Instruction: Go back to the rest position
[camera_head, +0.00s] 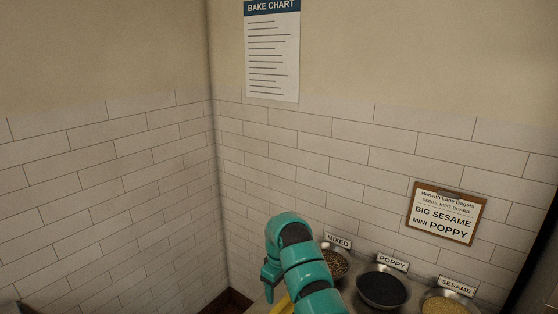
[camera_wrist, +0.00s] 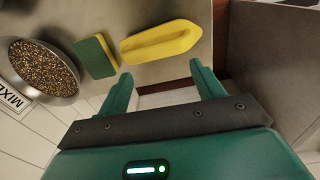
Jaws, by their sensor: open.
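My gripper (camera_wrist: 160,88) shows in the wrist view with its two green fingers spread apart and nothing between them. Past the fingertips are a yellow boat-shaped item (camera_wrist: 161,42) and a green and yellow sponge (camera_wrist: 97,57) on the counter, both apart from the fingers. In the head view my teal arm reaches over the counter at the bottom middle.
Bowls of mixed (camera_head: 335,262), poppy (camera_head: 382,287) and sesame (camera_head: 449,304) seeds stand on the counter at lower right. The mixed bowl (camera_wrist: 42,69) is left of the sponge in the wrist view.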

